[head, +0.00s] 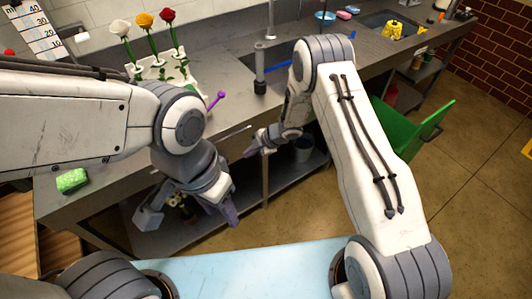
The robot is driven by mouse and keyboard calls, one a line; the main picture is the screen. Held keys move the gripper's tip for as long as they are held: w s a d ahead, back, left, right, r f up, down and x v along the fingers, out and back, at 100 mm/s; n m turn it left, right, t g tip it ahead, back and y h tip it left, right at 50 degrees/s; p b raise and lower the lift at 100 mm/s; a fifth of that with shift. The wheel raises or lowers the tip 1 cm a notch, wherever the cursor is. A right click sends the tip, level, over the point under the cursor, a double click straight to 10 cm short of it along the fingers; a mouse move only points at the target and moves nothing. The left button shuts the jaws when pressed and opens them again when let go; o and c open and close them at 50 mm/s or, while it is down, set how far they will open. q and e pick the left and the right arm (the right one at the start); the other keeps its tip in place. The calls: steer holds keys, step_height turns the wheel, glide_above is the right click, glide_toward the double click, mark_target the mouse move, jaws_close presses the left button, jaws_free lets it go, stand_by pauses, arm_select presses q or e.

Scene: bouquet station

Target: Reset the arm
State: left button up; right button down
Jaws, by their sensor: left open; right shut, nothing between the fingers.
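My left gripper (190,215) hangs in front of the grey counter (110,205), low at the left-centre of the head view. Its two fingers are spread apart with no object seen between them. My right gripper (252,150) is farther back, by the counter's front edge near the centre. It is small in view, pointing left, with its fingers together and nothing held. Both grippers are apart from the flowers.
A green sponge (72,181) lies on the counter at the left. A purple item (216,100) lies right of the flower holder. A sink with a dark tap (260,72) is behind my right arm. A green panel (422,130) stands at the right. Tiled floor (480,210) lies open at the right.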

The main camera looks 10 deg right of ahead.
steer(key=v, duration=0.6)
steer(key=shift+s+r, duration=0.2)
steer(key=shift+r, duration=0.15)
